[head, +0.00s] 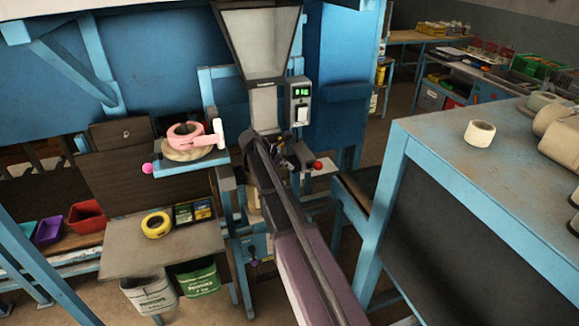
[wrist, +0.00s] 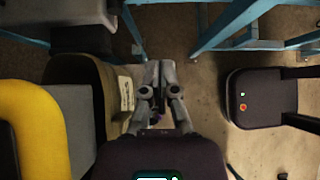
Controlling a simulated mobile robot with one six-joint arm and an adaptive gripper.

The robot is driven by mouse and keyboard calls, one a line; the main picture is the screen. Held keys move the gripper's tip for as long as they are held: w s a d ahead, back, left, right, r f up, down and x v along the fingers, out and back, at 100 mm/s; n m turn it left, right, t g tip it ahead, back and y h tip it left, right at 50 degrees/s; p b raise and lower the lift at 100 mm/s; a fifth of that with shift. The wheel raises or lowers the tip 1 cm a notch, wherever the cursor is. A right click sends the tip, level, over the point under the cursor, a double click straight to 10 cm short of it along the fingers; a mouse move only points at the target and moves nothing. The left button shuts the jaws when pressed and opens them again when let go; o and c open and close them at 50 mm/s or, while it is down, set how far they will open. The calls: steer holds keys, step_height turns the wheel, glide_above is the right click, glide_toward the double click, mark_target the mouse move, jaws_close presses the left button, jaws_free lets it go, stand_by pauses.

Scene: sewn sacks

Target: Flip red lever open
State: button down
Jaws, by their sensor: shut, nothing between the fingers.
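A red ball knob (head: 318,165), the only red lever end I can make out, sticks out to the right below the hopper machine in the head view. The rest of its lever is hidden or too small to tell. My arm crosses in front of the machine, and its far end is just left of the knob. The fingers are hard to make out there. In the wrist view my gripper (wrist: 158,72) is shut and empty, with its fingertips together over the floor. The red lever cannot be made out in the wrist view.
A grey hopper (head: 258,42) and a control box with green digits (head: 299,92) stand above the knob. A blue-framed table (head: 440,135) stands at right. Pink tape (head: 184,135) lies at left. The wrist view shows a dark block with a red button (wrist: 262,98) and a yellow thing (wrist: 38,130).

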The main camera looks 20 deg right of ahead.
steer(key=shift+f, duration=0.1)
steer(key=w+d+f+m+t+y+b, duration=0.1)
steer(key=d+f+t+b, duration=0.2)
steer(key=f+t+b, duration=0.55)
steer(key=w+d+f+t+y+b, duration=0.1)
steer(key=d+f+t+y+b, duration=0.25)
steer(key=b, duration=0.85)
steer(key=s+d+f+m+t+h+b, duration=0.1)
steer(key=s+m+t+b, duration=0.2)
steer(key=s+t+b, duration=1)
steer(key=s+b, duration=0.3)
steer(key=b, duration=0.2)
steer(key=shift+s+d+f+t+h, duration=0.35)
steer(key=shift+s+f+t, duration=0.05)
